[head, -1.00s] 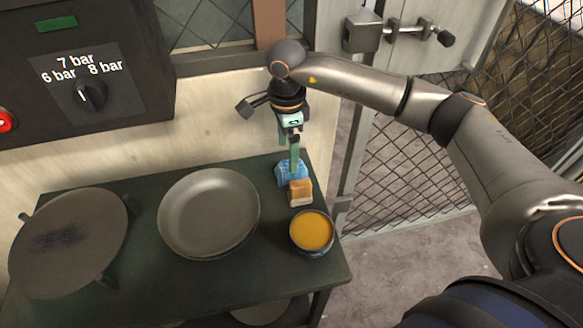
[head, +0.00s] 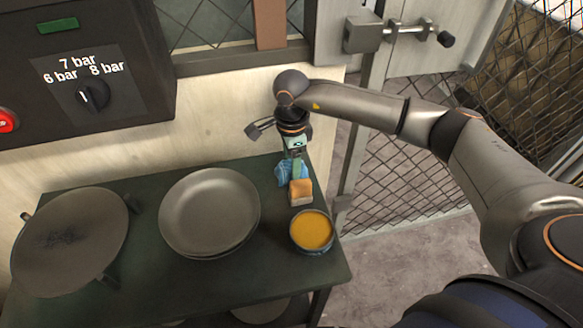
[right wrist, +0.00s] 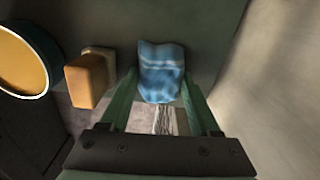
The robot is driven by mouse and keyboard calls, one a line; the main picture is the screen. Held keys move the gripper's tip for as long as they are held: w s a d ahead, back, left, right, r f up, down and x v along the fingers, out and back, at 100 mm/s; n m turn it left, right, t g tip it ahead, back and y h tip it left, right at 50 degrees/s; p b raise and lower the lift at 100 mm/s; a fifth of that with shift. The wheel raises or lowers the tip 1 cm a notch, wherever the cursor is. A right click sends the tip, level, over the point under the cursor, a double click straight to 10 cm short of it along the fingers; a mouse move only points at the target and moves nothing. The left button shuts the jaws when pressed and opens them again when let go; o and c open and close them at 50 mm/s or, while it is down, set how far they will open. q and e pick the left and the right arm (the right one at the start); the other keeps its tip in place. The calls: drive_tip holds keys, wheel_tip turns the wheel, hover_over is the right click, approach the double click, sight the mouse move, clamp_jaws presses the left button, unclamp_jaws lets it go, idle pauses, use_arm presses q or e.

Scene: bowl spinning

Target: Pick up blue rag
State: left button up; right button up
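The blue rag (head: 283,174) lies crumpled at the back right of the dark table, just behind the sponge. My right gripper (head: 296,170) points down at the rag and hides part of it in the head view. In the right wrist view the rag (right wrist: 160,68) shows between the two green fingers of the right gripper (right wrist: 158,88). The fingers are apart, one on each side of it. I cannot tell whether they touch it. My left gripper is not in view.
An orange-brown sponge (head: 301,192) sits close in front of the rag. A round tin of yellow-orange paste (head: 311,230) is near the table's right edge. A grey bowl (head: 207,208) and a round plate (head: 68,245) are to the left. A wall stands behind the table.

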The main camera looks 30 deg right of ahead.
drive_tip(key=c, duration=0.9)
drive_tip(key=shift+r, duration=0.15)
drive_tip(key=shift+c, duration=0.2)
drive_tip(key=shift+w+r, duration=0.1)
drive_tip(key=shift+r, duration=0.15)
wheel_tip(320, 180, up, 2)
drive_tip(key=shift+r, duration=0.1)
drive_tip(key=s+d+r+b, duration=0.1)
drive_tip(key=s+d+r, duration=0.7)
drive_tip(key=s+r, duration=0.2)
drive_tip(key=shift+s+d, duration=0.35)
drive_tip(key=shift+s, duration=0.2)
drive_tip(key=o, duration=0.8)
drive_tip(key=c, duration=0.6)
